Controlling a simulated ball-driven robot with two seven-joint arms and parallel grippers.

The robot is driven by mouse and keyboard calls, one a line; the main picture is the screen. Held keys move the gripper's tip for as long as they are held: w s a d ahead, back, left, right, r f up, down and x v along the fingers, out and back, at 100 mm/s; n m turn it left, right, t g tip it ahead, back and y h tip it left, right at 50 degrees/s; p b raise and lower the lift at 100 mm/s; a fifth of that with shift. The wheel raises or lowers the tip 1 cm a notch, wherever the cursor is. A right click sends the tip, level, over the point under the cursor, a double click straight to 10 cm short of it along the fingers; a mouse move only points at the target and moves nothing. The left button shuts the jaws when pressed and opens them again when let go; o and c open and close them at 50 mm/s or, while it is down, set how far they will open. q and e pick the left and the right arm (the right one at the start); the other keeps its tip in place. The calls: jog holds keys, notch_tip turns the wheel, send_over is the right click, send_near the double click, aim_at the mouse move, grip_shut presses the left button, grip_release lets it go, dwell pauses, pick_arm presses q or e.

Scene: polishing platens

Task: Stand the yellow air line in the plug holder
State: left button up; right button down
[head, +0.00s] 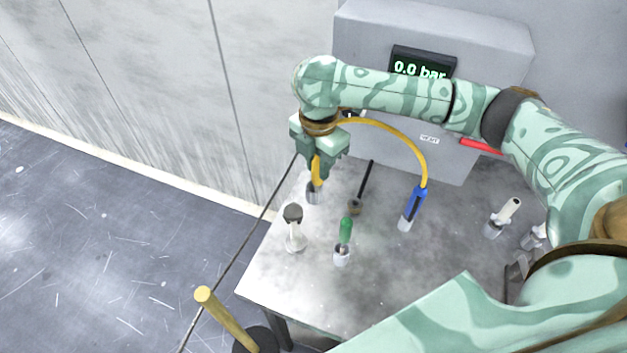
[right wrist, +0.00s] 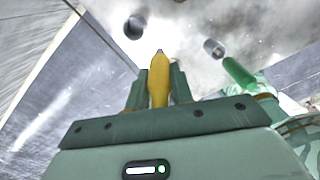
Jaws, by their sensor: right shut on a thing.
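The yellow air line (head: 400,141) arcs from beside my right wrist to a blue-handled fitting (head: 414,208) on the table. My right gripper (head: 318,172) points down and is shut on the line's yellow end. In the right wrist view, this yellow plug (right wrist: 159,82) sits between the fingers of the right gripper (right wrist: 159,86), its pointed tip showing free. My left gripper is out of view.
A green-handled plug (head: 345,230) stands in a cup near the front. A white plug (head: 508,210) is at right. A grey cabinet (head: 370,40) reads 0.0 bar.

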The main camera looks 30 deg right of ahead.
jog(key=w+f+b, duration=0.1)
jog(key=f, duration=0.2)
jog(key=w+d+f+b, duration=0.1)
jog(key=w+f+b, duration=0.1)
jog(key=f, duration=0.1)
jog(key=w+d+f+b, duration=0.1)
jog(key=w+f, duration=0.1)
jog(key=f, duration=0.1)
jog(key=shift+w+f+b, duration=0.25)
jog(key=shift+f+b, duration=0.1)
jog(key=shift+b, duration=0.05)
jog(key=shift+r, duration=0.2)
jog(key=shift+f, duration=0.1)
jog(key=c, duration=1.2)
grip_release()
